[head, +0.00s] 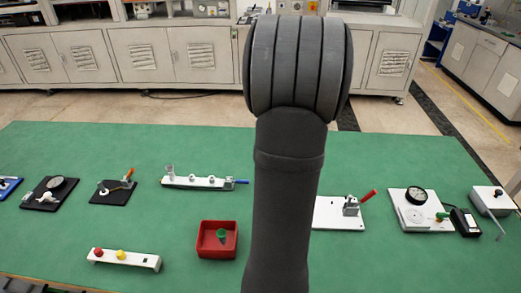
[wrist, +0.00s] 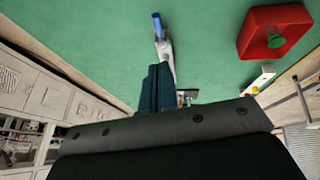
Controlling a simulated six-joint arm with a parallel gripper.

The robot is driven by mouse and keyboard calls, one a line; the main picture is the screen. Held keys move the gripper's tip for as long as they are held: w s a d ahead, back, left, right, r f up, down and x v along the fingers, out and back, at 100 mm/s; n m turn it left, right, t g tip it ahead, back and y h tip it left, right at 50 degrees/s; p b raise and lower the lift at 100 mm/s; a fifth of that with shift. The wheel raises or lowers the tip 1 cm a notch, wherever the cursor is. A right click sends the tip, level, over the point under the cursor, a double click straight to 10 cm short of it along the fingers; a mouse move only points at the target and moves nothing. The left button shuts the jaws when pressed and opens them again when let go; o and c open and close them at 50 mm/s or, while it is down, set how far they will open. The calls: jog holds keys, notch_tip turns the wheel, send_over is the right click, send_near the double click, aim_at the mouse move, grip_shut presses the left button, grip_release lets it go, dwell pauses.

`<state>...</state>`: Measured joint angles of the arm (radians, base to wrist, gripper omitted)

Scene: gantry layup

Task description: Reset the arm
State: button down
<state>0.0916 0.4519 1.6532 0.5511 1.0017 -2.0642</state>
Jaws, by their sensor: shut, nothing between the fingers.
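My gripper (wrist: 158,70) shows in the wrist view as dark fingers together, with nothing visible between them. It appears in front of the white fixture with the blue handle (wrist: 157,26), and the fingers hide part of that fixture. I cannot tell the height of the fingers above the table. In the head view my arm stands upright right of centre, and the gripper itself is not visible there.
The green table (head: 399,158) holds a red tray (head: 231,242) with a green piece inside, a white bar with red and yellow knobs (head: 136,259), a red-handled clamp board (head: 326,216) and a gauge board (head: 433,225). Black boards stand at left. The table's rear strip is clear.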

jog(key=h, duration=0.4)
send_over(237, 182)
notch_tip(237, 182, down, 9)
jog(key=shift+d+f, duration=0.1)
jog(key=shift+d, duration=0.05)
jog(key=shift+a+r+h, duration=0.2)
jog(key=shift+a+h, duration=0.15)
jog(key=shift+h, duration=0.15)
jog(key=shift+d, duration=0.15)
dwell(0.5)
